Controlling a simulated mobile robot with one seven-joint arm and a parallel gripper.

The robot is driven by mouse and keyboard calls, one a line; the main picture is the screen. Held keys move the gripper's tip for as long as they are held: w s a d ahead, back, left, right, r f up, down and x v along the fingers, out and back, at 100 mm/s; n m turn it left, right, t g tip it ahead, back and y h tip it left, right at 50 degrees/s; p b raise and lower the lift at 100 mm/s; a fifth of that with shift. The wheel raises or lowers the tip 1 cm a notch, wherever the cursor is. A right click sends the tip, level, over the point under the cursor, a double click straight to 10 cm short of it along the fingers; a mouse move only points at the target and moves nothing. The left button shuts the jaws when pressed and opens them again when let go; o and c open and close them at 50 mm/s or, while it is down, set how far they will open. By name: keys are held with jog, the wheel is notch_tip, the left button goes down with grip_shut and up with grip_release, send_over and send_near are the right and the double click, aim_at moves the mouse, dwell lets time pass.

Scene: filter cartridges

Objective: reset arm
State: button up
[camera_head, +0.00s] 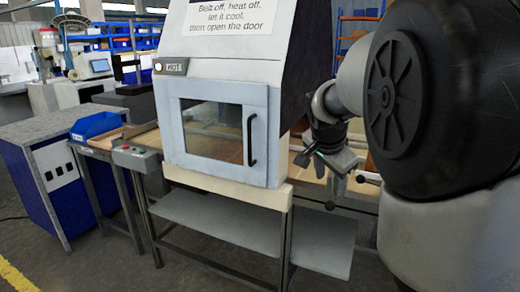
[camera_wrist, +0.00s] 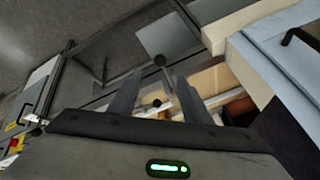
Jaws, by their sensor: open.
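My gripper (camera_head: 338,165) hangs in front of the right side of the machine, close to its lower right corner. In the wrist view my gripper (camera_wrist: 160,92) shows two grey fingers standing apart with nothing between them. The machine (camera_head: 225,90) is a light grey cabinet with a windowed door (camera_head: 212,130) that is shut and has a black handle (camera_head: 252,140). A sign on it reads "Belt off, heat off, let it cool, then open the door". A small box marked "HOT" (camera_head: 171,66) with a lit lamp sits above the door. No filter cartridge can be made out.
A control box with red and green buttons (camera_head: 136,157) is on the stand left of the machine. A grey lower shelf (camera_head: 225,220) is bare. Open floor lies in front.

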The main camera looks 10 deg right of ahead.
jog(key=s+a+n+y, duration=0.2)
jog(key=s+a+n, duration=0.5)
jog(key=s, duration=0.6)
jog(key=s+a+n+y, duration=0.1)
jog(key=s+a+n, duration=0.65)
jog(key=s, duration=0.55)
notch_tip(320, 180, up, 21)
jog(key=p, duration=2)
jog(key=shift+f+m+t+p, duration=0.2)
jog(key=shift+m+t+p, duration=0.1)
jog(key=shift+m, duration=0.15)
jog(key=shift+f, duration=0.1)
jog(key=c, duration=0.3)
